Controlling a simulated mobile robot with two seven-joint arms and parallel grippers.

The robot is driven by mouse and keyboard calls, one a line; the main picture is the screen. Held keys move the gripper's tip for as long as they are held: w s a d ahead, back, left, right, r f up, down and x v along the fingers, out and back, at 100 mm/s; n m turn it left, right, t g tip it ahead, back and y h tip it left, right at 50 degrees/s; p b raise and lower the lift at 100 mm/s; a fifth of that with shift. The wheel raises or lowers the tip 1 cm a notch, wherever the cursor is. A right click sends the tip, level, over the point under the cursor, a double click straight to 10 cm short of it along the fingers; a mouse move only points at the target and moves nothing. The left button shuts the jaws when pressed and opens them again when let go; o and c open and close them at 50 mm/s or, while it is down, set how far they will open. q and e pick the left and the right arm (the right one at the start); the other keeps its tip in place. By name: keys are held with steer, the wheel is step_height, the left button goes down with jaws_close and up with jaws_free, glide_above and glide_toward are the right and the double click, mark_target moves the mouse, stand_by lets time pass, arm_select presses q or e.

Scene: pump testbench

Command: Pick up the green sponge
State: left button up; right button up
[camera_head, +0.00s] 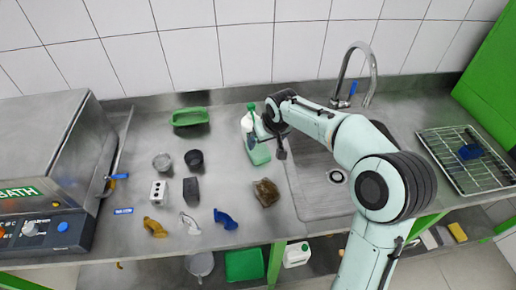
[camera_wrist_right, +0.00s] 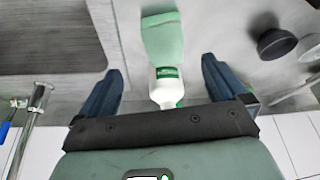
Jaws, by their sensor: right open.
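The green sponge (camera_head: 259,155) is a pale green block on the steel counter, just left of the sink. In the right wrist view the sponge (camera_wrist_right: 163,38) lies ahead of the fingers, centred between them. My right gripper (camera_head: 275,140) is above the counter next to the sponge and hides part of the area. In the wrist view the gripper (camera_wrist_right: 163,80) is open, its two blue fingers apart with nothing gripped. A white bottle with a green label (camera_wrist_right: 166,88) shows between the fingers, next to the sponge. My left gripper is not in view.
The white bottle (camera_head: 247,124) stands close behind the sponge. The sink (camera_head: 315,185) and tap (camera_head: 371,75) are to the right. A brown block (camera_head: 266,192) lies in front. Cups (camera_head: 194,159), pipe pieces (camera_head: 225,219) and a green tray (camera_head: 190,117) lie left.

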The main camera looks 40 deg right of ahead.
glide_above(260, 152)
steer(key=s, duration=0.2)
step_height(260, 152, down, 5)
steer(key=shift+d, duration=0.1)
steer(key=shift+a+x, duration=0.15)
steer(key=shift+x, duration=1.2)
steer(key=shift+a+x, duration=0.15)
steer(key=shift+x, duration=1.2)
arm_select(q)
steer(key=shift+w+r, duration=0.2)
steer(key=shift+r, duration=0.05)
arm_select(e)
steer(key=shift+a, duration=0.1)
steer(key=c, duration=1.1)
steer(key=shift+s+r, duration=0.1)
steer(key=shift+c, duration=0.2)
steer(key=shift+s+a+r, duration=0.1)
steer(key=shift+s+r, duration=0.35)
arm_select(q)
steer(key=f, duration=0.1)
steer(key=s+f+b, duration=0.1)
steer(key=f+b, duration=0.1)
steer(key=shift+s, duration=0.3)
arm_select(e)
steer(key=s+a+r, duration=0.3)
steer(key=s+r, duration=0.4)
steer(key=s, duration=0.5)
steer(key=shift+s+a, duration=0.2)
steer(key=shift+s, duration=0.1)
